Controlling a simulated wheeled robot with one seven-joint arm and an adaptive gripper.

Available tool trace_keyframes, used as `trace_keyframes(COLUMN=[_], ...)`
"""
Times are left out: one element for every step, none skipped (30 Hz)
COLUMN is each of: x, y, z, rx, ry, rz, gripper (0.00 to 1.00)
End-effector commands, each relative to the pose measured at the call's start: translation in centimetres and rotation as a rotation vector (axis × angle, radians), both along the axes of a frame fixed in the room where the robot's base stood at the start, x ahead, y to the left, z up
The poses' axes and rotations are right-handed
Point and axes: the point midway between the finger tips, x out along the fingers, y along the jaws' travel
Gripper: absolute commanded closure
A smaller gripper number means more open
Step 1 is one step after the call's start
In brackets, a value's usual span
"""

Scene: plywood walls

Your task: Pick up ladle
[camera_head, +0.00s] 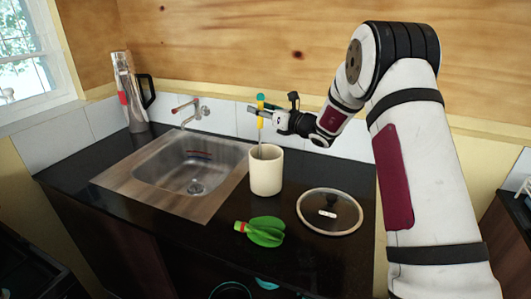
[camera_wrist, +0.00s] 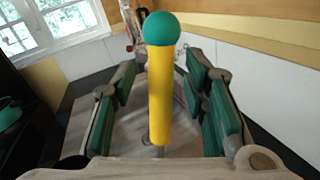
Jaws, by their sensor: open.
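The ladle (camera_head: 260,122) stands upright in a cream cup (camera_head: 266,172) on the dark counter. Its yellow handle with a teal ball on top rises above the rim; its lower end is hidden inside the cup. In the wrist view, the ladle's handle (camera_wrist: 160,95) stands between the green-padded fingers. My gripper (camera_head: 253,111) is open at the height of the handle, above the cup. It also shows in the wrist view (camera_wrist: 160,105), with a gap on both sides of the handle.
A metal sink (camera_head: 195,172) with a wall tap (camera_head: 199,110) is left of the cup. A glass lid (camera_head: 330,212) and a green cactus-like object (camera_head: 263,231) lie in front. A tall flask (camera_head: 128,92) stands at the back left. The tiled wall is close behind.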

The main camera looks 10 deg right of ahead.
Motion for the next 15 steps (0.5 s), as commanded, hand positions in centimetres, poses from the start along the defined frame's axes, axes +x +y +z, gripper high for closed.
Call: trace_keyframes(x=[-0.01, -0.01, -0.03, -0.03, -0.03, -0.03, -0.04, -0.04, -0.04, -0.04, -0.04, -0.04, -0.04, -0.04, -0.04], y=[-0.02, -0.02, -0.02, -0.02, -0.02, -0.01, -0.02, -0.02, -0.02, -0.02, -0.02, -0.02, -0.02, -0.02, -0.02], z=[0.00, 0.00, 0.00, 0.00, 0.00, 0.00, 0.01, 0.01, 0.01, 0.01, 0.01, 0.01, 0.05, 0.05, 0.05], rx=[0.000, 0.000, 0.000, 0.000, 0.000, 0.000, 0.000, 0.000, -0.001, -0.001, -0.001, -0.001, 0.000, 0.000, 0.000], ry=[0.000, 0.000, 0.000, 0.000, 0.000, 0.000, 0.000, 0.000, -0.001, -0.001, -0.001, -0.001, -0.002, -0.002, -0.002], rz=[0.000, 0.000, 0.000, 0.000, 0.000, 0.000, 0.000, 0.000, 0.000, 0.000, 0.000, 0.000, 0.001, 0.001, 0.001], gripper=[0.59, 0.59, 0.59, 0.64, 0.71, 0.80, 0.87, 0.94, 1.00, 1.00, 1.00, 1.00, 1.00, 1.00, 1.00])
